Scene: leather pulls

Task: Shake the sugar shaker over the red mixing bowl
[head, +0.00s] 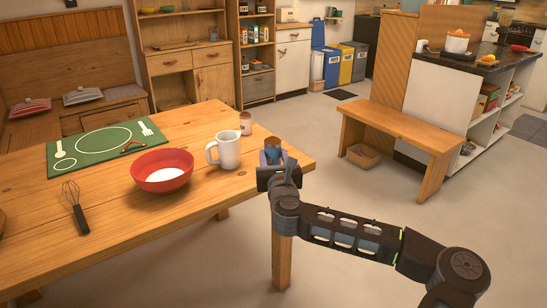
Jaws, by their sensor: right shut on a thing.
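The red mixing bowl (162,183) stands on the wooden table, with something white inside it. My right gripper (272,168) is at the table's right end, to the right of the bowl and the white mug. It is shut on a small container with a brown top (272,143), which looks like the sugar shaker. The container is upright, and the gripper hides its lower part, so I cannot tell whether it touches the table. My left gripper is not in view.
A white mug (225,150) stands between the bowl and my right gripper. A small brown jar (246,123) stands behind the mug. A green mat (67,152) lies behind the bowl, with a whisk (76,206) to the left. The table's front is clear.

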